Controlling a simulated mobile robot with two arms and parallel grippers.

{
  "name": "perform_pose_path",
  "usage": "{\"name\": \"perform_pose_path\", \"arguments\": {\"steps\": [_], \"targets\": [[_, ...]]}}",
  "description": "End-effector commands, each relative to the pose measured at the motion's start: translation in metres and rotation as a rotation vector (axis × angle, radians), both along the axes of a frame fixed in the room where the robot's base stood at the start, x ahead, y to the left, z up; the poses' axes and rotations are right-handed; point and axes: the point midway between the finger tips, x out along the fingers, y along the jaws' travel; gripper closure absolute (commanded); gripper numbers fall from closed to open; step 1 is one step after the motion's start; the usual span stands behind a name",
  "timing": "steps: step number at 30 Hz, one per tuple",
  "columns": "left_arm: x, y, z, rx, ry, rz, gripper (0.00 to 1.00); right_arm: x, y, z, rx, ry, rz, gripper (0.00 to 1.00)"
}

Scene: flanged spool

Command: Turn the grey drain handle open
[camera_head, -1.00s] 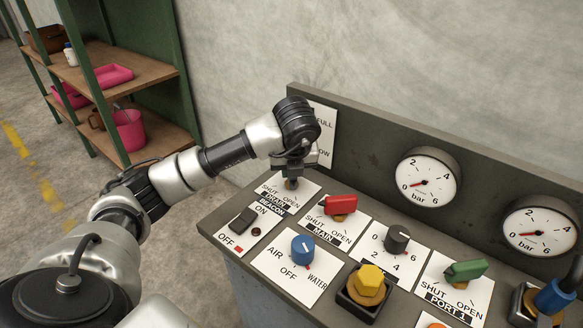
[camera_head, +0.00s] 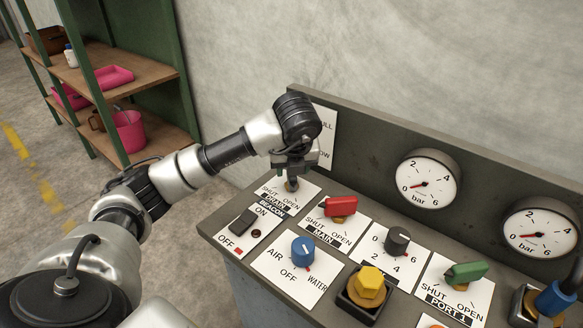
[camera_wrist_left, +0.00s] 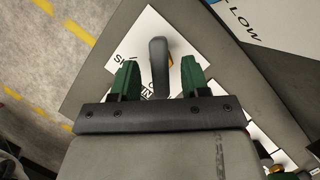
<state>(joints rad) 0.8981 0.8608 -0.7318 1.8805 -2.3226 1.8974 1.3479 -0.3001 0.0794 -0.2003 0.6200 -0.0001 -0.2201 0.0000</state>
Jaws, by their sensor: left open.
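The grey drain handle (camera_wrist_left: 158,68) shows in the left wrist view as a dark bar between the two green fingers, with a gap on each side. It stands over the white drain plate (camera_head: 276,190), which is marked SHUT and OPEN. My left gripper (camera_wrist_left: 160,78) is open around the handle and points down at it. In the head view the left gripper (camera_head: 292,180) hides most of the handle. My right gripper is not in view.
The red MAIN handle (camera_head: 340,206) is close by on the right, and the black beacon switch (camera_head: 242,222) is in front. A blue knob (camera_head: 302,248), a dark knob (camera_head: 397,239) and a green handle (camera_head: 465,271) are farther off. The upright back panel (camera_head: 370,150) is behind.

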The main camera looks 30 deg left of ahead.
Motion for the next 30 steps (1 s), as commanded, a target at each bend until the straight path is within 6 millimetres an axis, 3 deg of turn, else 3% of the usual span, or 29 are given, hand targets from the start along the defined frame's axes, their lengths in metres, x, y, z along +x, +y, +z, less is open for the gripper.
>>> {"name": "perform_pose_path", "arguments": {"steps": [7,12,18,30], "targets": [[-0.014,-0.012,0.053,0.002,-0.008,-0.001,0.54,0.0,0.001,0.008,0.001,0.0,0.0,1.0],[-0.022,-0.019,0.077,0.002,-0.005,-0.001,0.54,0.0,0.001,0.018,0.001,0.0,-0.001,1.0],[-0.027,-0.023,0.087,0.0,-0.001,0.001,0.54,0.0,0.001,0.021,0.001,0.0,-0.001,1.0],[-0.027,-0.023,0.086,0.0,0.0,0.001,0.54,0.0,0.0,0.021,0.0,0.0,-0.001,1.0]]}}
